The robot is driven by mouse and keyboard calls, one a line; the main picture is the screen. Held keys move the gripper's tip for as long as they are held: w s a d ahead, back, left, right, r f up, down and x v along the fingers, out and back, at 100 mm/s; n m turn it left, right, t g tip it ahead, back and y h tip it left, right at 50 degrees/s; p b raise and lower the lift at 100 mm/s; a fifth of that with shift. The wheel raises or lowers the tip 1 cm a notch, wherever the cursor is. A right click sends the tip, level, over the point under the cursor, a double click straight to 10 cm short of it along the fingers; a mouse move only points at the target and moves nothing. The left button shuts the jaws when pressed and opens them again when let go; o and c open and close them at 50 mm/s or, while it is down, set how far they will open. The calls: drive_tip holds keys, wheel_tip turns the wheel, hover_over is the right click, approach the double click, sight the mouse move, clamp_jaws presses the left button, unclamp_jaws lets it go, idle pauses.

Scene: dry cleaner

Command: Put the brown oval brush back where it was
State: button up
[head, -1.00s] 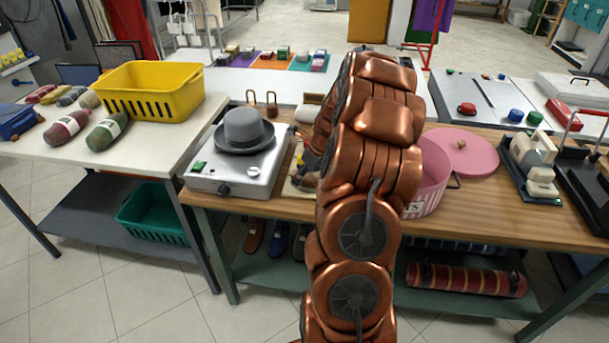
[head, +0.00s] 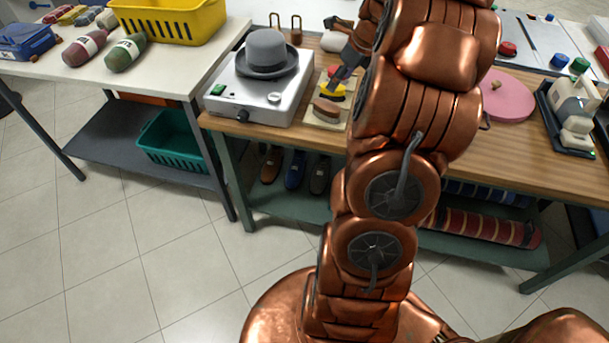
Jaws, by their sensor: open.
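A brown oval brush (head: 326,109) lies at the front of a small pale board (head: 317,121) on the wooden table. A yellow-topped brush (head: 332,91) lies just behind it, with a small red piece (head: 333,71) farther back. My gripper (head: 338,80) is dark and comes in from the upper right, over the back part of the board. Its jaws are open and apart from the brown brush. My arm hides the area right of the board, and the fingertips are small against the yellow brush, so I cannot tell if they touch it.
A grey hat (head: 266,54) sits on a silver hotplate-like box (head: 251,98) left of the board. A pink lid (head: 506,97) lies at right. Shoes (head: 295,170) stand on the shelf below.

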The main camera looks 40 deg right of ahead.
drive_tip(key=s+a+r+n+g+y, duration=0.1)
drive_tip(key=s+a+n+g, duration=0.15)
drive_tip(key=a+n, duration=0.85)
drive_tip(key=s+a+r+n+g, duration=0.15)
drive_tip(key=s+a+n, duration=0.3)
drive_tip(key=a, duration=1.15)
drive_tip(key=s+a+f+n+g+h, duration=0.1)
drive_tip(key=s+a+n, duration=0.4)
drive_tip(key=s+n, duration=0.3)
drive_tip(key=s+a+n+g+h, duration=0.1)
drive_tip(key=s+a+n, duration=0.4)
drive_tip(key=s+n, duration=0.4)
drive_tip(key=shift+s+f, duration=0.4)
drive_tip(key=shift+s, duration=0.55)
drive_tip(key=shift+r+n, duration=0.1)
drive_tip(key=shift+n, duration=0.15)
